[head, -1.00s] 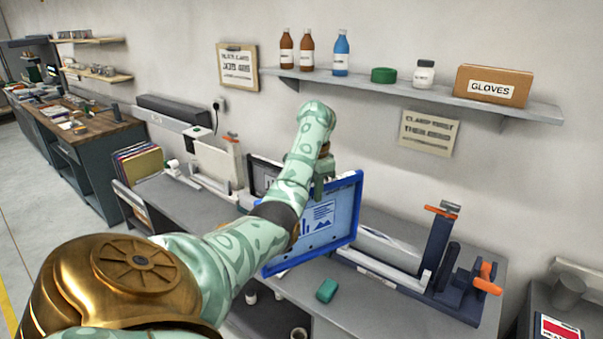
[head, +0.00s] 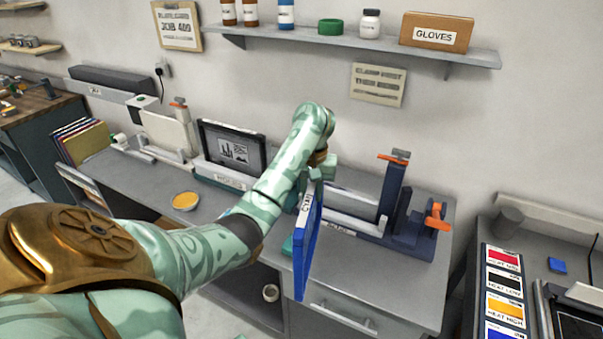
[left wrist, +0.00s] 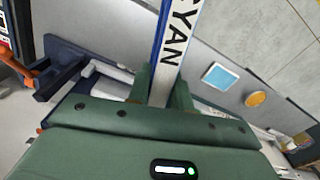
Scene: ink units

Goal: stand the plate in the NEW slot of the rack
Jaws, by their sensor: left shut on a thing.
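My left gripper (head: 318,170) is shut on the edge of the blue-framed plate (head: 308,245). The plate hangs below the gripper, upright and almost edge-on in the head view, in front of the bench. The left wrist view shows the gripper fingers (left wrist: 158,86) on both sides of its white edge strip (left wrist: 182,30), which reads "CYAN". A black-framed plate (head: 232,148) stands in a labelled grey holder (head: 218,176) on the bench. I cannot read a NEW label anywhere, so I cannot tell which thing is the rack. My right gripper is not in view.
A dark blue clamp device (head: 392,205) with orange handles stands on the bench, right of the plate. A yellow dish (head: 185,201) sits at the left. A wall shelf (head: 350,43) holds bottles and a GLOVES box (head: 436,32). Coloured labelled panels (head: 503,285) lie at the right.

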